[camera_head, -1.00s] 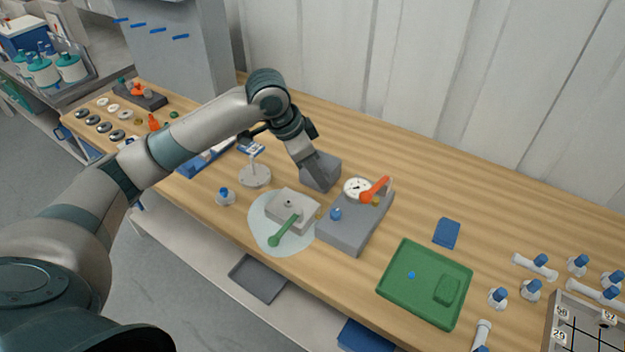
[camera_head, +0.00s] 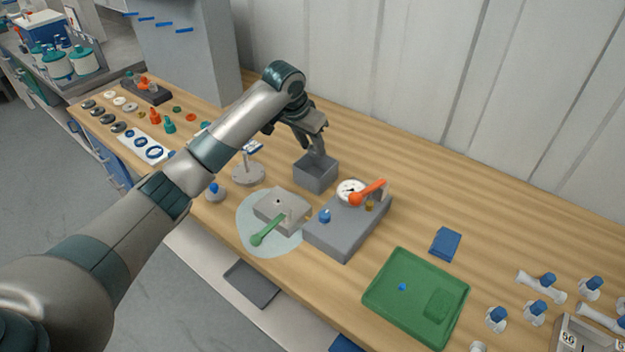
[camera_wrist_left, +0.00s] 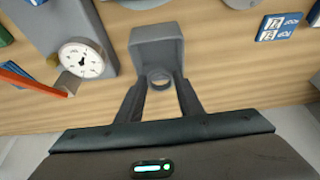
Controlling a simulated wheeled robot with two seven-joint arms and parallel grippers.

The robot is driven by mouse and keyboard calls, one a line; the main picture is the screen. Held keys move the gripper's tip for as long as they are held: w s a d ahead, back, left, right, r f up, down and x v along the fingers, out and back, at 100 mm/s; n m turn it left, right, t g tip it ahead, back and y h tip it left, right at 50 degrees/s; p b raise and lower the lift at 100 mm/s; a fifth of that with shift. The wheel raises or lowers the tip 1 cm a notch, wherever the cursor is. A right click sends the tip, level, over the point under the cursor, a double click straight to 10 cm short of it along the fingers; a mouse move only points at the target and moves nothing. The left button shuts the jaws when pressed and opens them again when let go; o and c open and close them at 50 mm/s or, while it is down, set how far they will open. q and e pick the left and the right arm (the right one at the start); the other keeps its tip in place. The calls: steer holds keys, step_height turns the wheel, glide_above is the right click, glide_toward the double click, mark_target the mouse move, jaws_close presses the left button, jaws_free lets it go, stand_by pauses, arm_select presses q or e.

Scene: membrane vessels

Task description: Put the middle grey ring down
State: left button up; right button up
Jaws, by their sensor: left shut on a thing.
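My left gripper (camera_head: 314,148) is at the back edge of a small open grey box (camera_head: 316,178), above its rim. In the left wrist view, the gripper (camera_wrist_left: 161,88) is shut on a small grey ring (camera_wrist_left: 160,75). The ring shows between the fingertips, in front of the mouth of the grey box (camera_wrist_left: 157,42). The ring is too small to make out in the head view. I cannot tell whether it touches the box. My right gripper is not in view.
A grey block with a dial (camera_head: 350,191) and an orange lever (camera_head: 368,191) stands right of the box. A pale block with a green handle (camera_head: 268,228) is in front. A round stand (camera_head: 248,174) is left. A green tray (camera_head: 410,325) lies right. Several rings lie far left.

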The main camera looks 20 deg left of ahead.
arm_select(q)
steer(key=shift+f, duration=0.1)
steer(key=p, duration=0.2)
glide_toward(312, 173)
steer(key=shift+d+f, duration=0.15)
steer(key=shift+d, duration=0.45)
steer(key=shift+d+f, duration=0.2)
steer(key=shift+d, duration=0.45)
steer(key=shift+f, duration=0.4)
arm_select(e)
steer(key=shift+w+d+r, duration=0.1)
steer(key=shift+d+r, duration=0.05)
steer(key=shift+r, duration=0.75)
arm_select(q)
steer(key=shift+f+p, duration=0.5)
steer(key=shift+f, duration=1.35)
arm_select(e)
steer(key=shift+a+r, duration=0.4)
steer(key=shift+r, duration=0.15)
arm_select(q)
steer(key=shift+f, duration=0.15)
steer(key=o, duration=0.7)
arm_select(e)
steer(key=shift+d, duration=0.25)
